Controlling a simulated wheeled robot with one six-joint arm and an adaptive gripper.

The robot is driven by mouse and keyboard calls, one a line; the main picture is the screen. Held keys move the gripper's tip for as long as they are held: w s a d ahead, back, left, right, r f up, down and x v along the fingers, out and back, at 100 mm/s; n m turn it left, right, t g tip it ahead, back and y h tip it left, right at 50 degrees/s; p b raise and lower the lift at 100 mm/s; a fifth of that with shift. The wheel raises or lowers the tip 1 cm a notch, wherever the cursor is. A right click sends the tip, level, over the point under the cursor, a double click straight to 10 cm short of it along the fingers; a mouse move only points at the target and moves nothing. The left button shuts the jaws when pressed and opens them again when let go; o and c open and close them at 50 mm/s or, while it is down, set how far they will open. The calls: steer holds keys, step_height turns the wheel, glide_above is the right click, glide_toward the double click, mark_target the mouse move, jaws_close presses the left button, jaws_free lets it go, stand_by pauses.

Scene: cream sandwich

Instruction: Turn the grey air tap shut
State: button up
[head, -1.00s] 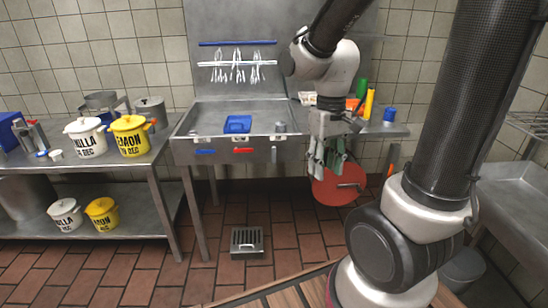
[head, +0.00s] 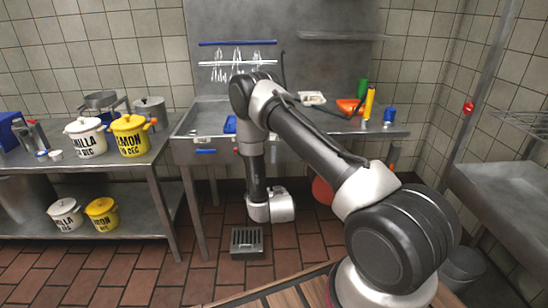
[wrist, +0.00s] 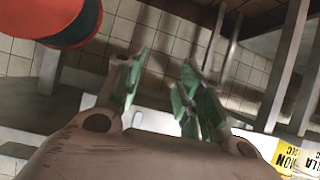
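The grey tap on the sink's front panel does not show in the head view now, as my arm covers that part. A blue handle (head: 205,152) shows on the same panel of the steel sink (head: 187,130), left of my arm. My arm hangs down in front of the sink, its wrist low over the floor. My gripper is hidden in the head view. In the wrist view my gripper (wrist: 158,88) has its two green-padded fingers apart, with nothing between them. No tap can be made out in the wrist view.
A red bucket (head: 321,191) is right of my wrist; it also shows in the wrist view (wrist: 60,18). A steel table (head: 100,171) with white and yellow pots stands left. A floor drain (head: 246,250) lies below. An orange tray (head: 350,106) and bottles are on the right counter.

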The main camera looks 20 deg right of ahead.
mark_target(274, 155)
steer(key=w+d+r+t+h, duration=0.1)
steer(key=w+r+t, duration=0.15)
steer(key=r, duration=0.35)
steer(key=w+r+t+h, duration=0.1)
steer(key=r+t, duration=0.2)
steer(key=r, duration=0.3)
steer(key=shift+m, duration=0.3)
steer(key=x, duration=0.7)
steer(key=shift+w+d+f, duration=0.2)
steer(key=shift+w+f, duration=0.05)
steer(key=shift+w, duration=0.05)
jaws_close()
